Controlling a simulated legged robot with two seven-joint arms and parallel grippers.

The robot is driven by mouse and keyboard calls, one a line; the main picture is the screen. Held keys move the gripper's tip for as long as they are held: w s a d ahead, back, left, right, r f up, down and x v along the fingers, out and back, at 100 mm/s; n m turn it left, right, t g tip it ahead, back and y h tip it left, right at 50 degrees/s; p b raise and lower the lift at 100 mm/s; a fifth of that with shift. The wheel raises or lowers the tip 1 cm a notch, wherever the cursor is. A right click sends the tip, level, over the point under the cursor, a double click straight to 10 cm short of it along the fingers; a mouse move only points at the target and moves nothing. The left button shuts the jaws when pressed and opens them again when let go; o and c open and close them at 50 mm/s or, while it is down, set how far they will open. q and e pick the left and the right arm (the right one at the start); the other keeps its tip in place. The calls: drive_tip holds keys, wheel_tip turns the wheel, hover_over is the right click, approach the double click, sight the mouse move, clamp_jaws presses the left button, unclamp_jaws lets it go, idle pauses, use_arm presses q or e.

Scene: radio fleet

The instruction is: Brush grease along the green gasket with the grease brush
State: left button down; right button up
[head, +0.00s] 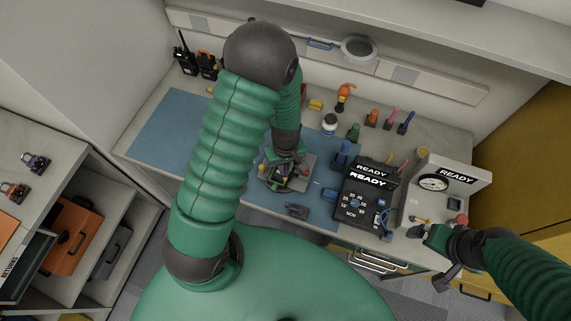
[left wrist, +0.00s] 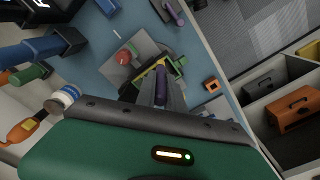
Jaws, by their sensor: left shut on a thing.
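My left gripper (head: 288,160) is over the grey plate (head: 305,168) on the blue mat. In the left wrist view its fingers (left wrist: 161,92) are shut on a dark purple handle, which I take as the grease brush (left wrist: 161,80). The brush tip is hidden. A green part (left wrist: 145,46), which may be the green gasket, shows just beyond the fingers, beside a yellow-green piece and a red knob (left wrist: 124,58). I cannot tell whether the brush touches it. My right gripper (head: 440,240) is at the bench's right, beside the gauge box; its jaws are unclear.
A black READY box (head: 365,195) and a white gauge box (head: 447,185) stand right of the plate. Several coloured tools, including an orange one (head: 345,95), line the back. Two radios (head: 185,55) stand at back left. The blue mat (head: 160,130) is clear on its left.

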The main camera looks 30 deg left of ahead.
idle(0.3)
use_arm(q)
drive_tip(key=shift+f+b, duration=0.65)
drive_tip(key=shift+f, duration=0.4)
